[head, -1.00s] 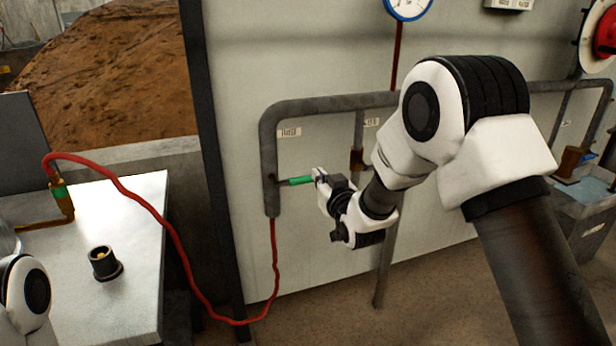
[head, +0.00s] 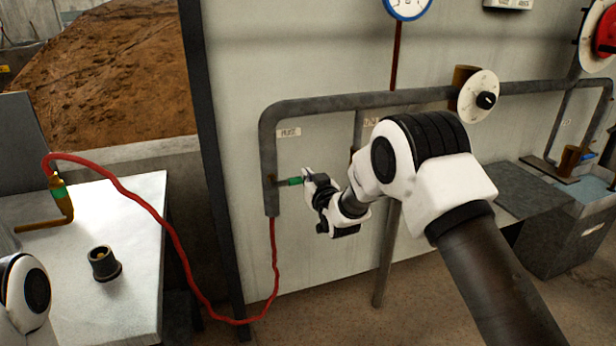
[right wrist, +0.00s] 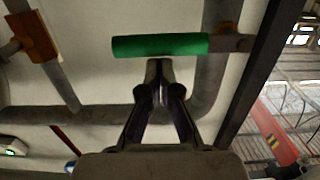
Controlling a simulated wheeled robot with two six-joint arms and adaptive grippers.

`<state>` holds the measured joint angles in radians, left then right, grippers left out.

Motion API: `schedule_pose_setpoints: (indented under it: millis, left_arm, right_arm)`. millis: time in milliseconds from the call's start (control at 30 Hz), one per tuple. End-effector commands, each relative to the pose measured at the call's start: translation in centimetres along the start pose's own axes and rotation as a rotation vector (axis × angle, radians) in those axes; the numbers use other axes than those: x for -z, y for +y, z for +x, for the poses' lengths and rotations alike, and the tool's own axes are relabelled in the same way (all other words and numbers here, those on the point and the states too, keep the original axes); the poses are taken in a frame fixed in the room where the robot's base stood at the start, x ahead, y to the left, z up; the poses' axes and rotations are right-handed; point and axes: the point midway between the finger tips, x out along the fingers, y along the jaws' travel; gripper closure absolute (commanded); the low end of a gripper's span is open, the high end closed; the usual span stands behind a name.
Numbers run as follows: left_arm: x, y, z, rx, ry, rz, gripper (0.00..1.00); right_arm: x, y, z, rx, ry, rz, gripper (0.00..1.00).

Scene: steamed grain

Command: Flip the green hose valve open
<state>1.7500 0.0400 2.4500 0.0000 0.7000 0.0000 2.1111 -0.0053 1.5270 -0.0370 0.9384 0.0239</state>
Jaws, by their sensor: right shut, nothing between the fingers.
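The green valve handle (head: 295,181) sticks out sideways from the grey vertical pipe (head: 269,165) on the wall panel, above the red hose (head: 275,255). Its right end is hidden behind my right gripper (head: 306,177). In the right wrist view, the green handle (right wrist: 160,45) lies across the picture, its stem running to the right. The tips of my right gripper (right wrist: 158,68) are together and empty, right at the handle's edge near its middle. I cannot tell whether they touch it. My left gripper is out of view; only part of my left arm shows at lower left.
A metal table (head: 60,290) stands at left with a black socket (head: 103,264) and a brass fitting (head: 62,200) joined to the red hose. A grey pipe (head: 350,102) runs above the gripper. A white dial (head: 478,95) and a blue-rimmed gauge (head: 407,8) are on the right.

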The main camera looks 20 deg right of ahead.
Motion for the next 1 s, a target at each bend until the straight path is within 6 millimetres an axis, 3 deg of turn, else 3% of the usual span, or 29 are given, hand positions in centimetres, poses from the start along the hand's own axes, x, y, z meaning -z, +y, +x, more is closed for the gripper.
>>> schedule_pose_setpoints:
  millis: [667,1000]
  left_arm:
    - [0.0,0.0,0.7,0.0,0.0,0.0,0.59]
    - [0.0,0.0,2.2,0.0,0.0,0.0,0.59]
  right_arm:
    - [-1.1,0.3,0.0,0.005,-0.001,0.114,1.0]
    - [-3.4,0.4,0.1,0.017,-0.002,0.347,1.0]
